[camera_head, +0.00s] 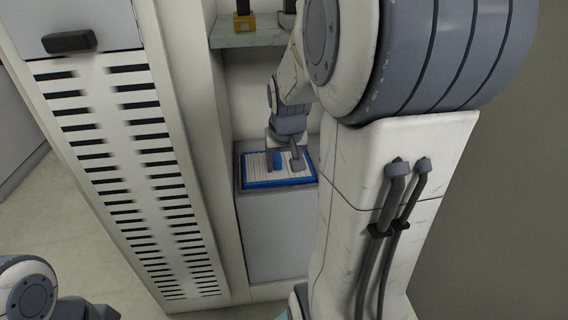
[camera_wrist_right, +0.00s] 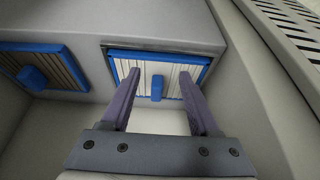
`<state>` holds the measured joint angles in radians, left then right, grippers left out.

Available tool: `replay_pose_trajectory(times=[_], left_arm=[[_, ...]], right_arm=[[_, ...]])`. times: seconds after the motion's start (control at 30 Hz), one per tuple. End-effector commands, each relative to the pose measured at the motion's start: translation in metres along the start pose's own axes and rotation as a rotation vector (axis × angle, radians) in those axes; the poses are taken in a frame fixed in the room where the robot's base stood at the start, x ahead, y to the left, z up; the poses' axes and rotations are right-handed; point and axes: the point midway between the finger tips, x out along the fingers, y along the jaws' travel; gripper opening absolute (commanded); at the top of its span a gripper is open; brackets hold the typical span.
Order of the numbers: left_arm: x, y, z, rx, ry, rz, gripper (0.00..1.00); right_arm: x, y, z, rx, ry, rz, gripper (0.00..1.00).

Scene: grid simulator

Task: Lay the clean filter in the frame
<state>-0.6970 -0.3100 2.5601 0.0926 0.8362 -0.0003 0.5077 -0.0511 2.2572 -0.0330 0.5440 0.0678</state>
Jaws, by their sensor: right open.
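The clean filter, with white pleats and a blue rim (camera_head: 262,184), lies in a dark-edged opening on top of a grey housing. It also shows in the right wrist view (camera_wrist_right: 172,78), with its blue handle (camera_wrist_right: 157,88) in the middle. My right gripper (camera_head: 283,163) is open over it. In the right wrist view, its fingers (camera_wrist_right: 161,75) are on either side of the handle, with gaps. A second blue-rimmed filter (camera_wrist_right: 62,75) with darker, tan-grey pleats is at the left of that view. My left gripper is out of view.
A slotted cabinet panel (camera_head: 130,170) with a dark handle (camera_head: 69,41) stands left of the housing (camera_head: 275,235). A shelf (camera_head: 250,40) above the recess holds a yellow-based item (camera_head: 244,22) and a grey one. My right arm hides the area right of the filter in the head view.

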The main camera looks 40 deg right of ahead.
Motion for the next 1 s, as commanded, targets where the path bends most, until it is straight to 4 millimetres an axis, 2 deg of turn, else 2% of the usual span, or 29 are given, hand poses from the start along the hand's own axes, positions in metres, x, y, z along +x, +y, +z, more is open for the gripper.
replay_pose_trajectory(times=[0.13, 0.37, 0.47, 0.53, 0.67, 0.7, 0.8, 0.9, 1.0], left_arm=[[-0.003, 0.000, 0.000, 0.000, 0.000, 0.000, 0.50], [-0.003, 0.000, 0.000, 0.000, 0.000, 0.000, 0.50], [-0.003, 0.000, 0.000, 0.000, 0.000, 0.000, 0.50], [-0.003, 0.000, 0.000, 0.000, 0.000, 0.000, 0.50], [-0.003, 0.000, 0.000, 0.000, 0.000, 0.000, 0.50], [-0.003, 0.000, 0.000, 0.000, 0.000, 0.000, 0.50], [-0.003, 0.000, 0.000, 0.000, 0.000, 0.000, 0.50], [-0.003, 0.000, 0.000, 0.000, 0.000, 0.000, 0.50], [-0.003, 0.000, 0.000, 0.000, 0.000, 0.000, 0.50]], right_arm=[[-0.006, 0.000, 0.012, -0.001, 0.002, 0.000, 0.62], [-0.006, -0.003, 0.016, -0.007, -0.001, -0.003, 0.62], [-0.008, -0.022, 0.024, -0.059, -0.016, -0.027, 0.62], [-0.011, -0.049, 0.037, -0.135, -0.037, -0.060, 0.62], [-0.024, -0.113, 0.086, -0.351, -0.103, -0.143, 0.62], [-0.030, -0.130, 0.105, -0.424, -0.126, -0.168, 0.62], [-0.045, -0.163, 0.155, -0.610, -0.183, -0.224, 0.62], [-0.061, -0.180, 0.206, -0.792, -0.238, -0.269, 0.62], [-0.075, -0.185, 0.248, -0.947, -0.281, -0.299, 0.62]])
